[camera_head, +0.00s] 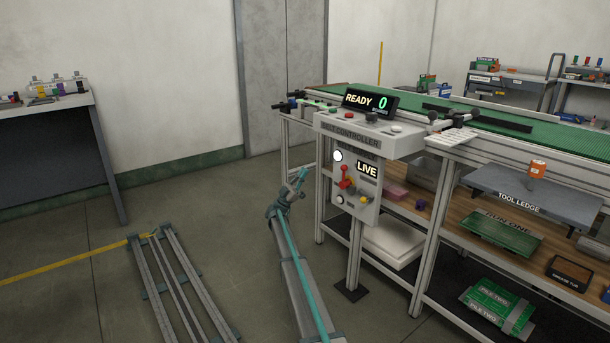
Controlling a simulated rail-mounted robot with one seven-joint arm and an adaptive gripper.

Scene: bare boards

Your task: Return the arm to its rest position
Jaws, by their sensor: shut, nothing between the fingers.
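My arm rises from the bottom middle of the head view, a grey link with a teal stripe. My gripper (301,175) is small at its far end, shut and empty. It is in front of the belt controller (354,135), to the left of its panel, apart from it as far as I can tell. The controller has a red lever (345,181), a lit "LIVE" sign (367,170) and a display (371,101) reading "READY 0".
A green conveyor belt (440,104) runs behind the controller. The tool ledge (534,196) and shelves with a green board (503,235) and green packs (495,303) stand at right. A dark bench (48,110) is at far left.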

